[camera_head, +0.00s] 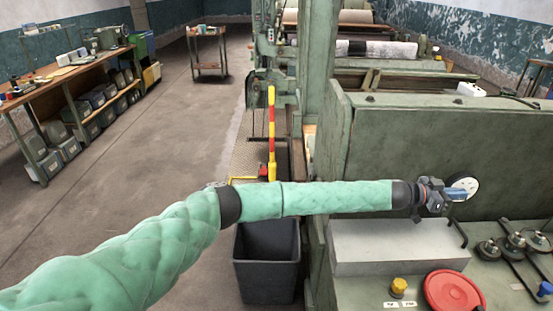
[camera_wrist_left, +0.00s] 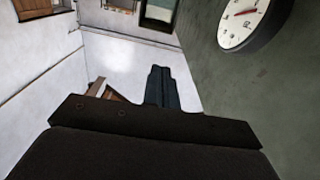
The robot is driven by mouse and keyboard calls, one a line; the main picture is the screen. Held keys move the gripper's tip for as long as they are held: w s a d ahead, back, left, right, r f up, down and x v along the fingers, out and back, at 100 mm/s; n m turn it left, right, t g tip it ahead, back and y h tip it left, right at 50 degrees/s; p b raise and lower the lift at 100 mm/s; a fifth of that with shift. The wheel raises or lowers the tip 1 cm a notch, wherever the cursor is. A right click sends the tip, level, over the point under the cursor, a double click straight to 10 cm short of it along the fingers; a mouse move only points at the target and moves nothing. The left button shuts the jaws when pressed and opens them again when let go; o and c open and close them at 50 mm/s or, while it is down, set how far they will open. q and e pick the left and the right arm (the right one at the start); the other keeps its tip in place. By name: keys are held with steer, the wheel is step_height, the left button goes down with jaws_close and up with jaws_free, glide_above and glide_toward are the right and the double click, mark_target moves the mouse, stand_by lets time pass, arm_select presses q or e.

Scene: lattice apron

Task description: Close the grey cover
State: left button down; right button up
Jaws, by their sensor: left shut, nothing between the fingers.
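A light grey box-shaped cover (camera_head: 385,245) sits on the green machine's ledge, below its upright panel. I cannot tell from this view how far it is open. My left arm reaches across from the left, above the cover. My left gripper (camera_head: 459,194) is shut and empty, in front of the white round gauge (camera_head: 467,186) and above the cover's right end. In the left wrist view the closed fingers (camera_wrist_left: 160,86) show ahead with nothing between them, and the gauge (camera_wrist_left: 250,20) is at upper right. My right gripper is not in view.
A red round knob (camera_head: 453,292), a yellow knob (camera_head: 398,287) and several metal fittings (camera_head: 514,241) stand on the ledge by the cover. The green panel (camera_head: 430,140) rises behind. A dark bin (camera_head: 266,262) stands left of the machine. The floor further left is clear.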

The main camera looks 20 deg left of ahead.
mark_target(460, 232)
arm_select(q)
steer(key=d+f+y, duration=0.1)
steer(key=d+f, duration=0.1)
steer(key=f, duration=0.2)
steer(key=w+d+f+y, duration=0.1)
steer(key=d+f, duration=0.2)
steer(key=f, duration=0.2)
steer(key=w+d+f+g+y, duration=0.1)
steer(key=d+f, duration=0.1)
steer(key=f, duration=0.2)
steer(key=shift+w+d+f+y, duration=0.1)
steer(key=shift+d+f+y, duration=0.2)
steer(key=shift+f+y, duration=0.1)
steer(key=shift+d+f, duration=0.15)
steer(key=shift+f, duration=0.35)
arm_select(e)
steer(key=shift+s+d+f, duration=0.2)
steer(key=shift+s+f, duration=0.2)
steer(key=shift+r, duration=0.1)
